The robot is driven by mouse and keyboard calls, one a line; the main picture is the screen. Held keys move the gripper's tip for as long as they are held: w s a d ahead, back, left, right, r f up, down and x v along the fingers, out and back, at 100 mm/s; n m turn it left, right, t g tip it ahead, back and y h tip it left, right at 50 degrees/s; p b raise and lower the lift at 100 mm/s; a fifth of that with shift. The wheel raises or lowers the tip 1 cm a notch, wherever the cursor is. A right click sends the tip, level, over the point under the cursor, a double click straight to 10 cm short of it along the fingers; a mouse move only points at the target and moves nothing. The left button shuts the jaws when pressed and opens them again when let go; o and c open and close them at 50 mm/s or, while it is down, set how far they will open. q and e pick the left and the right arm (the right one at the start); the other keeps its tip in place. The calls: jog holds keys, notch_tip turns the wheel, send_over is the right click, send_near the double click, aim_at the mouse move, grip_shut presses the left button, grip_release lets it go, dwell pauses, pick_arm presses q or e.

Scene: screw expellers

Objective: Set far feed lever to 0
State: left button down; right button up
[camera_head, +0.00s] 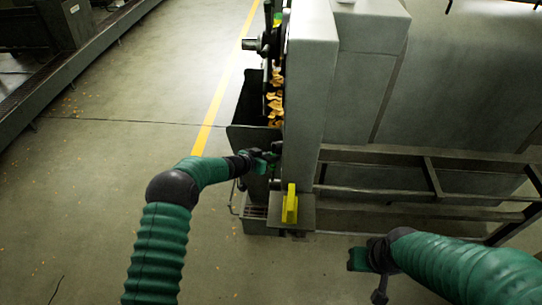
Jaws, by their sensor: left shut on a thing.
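My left gripper (272,157) reaches in from the left to the left side of the grey screw expeller (306,90). It is shut on a small part at the machine's lower left side, which I take to be the far feed lever. The gripper and the machine's edge hide that lever, so its setting cannot be read. A yellow lever (290,205) stands upright on a small plate at the machine's near end, apart from the gripper. My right gripper (360,260) hangs over the floor at the lower right, away from the levers; its jaws are too unclear to tell.
A dark open chute (248,105) with orange-brown chunks (275,103) lies along the machine's left side. Metal frame rails (430,180) run low along the right.

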pick_arm(q)
jog(key=shift+a, duration=0.1)
jog(key=c, duration=1.5)
grip_release()
jog(key=shift+o, duration=1)
jog(key=shift+w, duration=0.1)
jog(key=b+v, duration=0.2)
jog(key=v, duration=1.4)
jog(key=shift+s+a+b, duration=0.2)
jog(key=shift+a+b, duration=0.15)
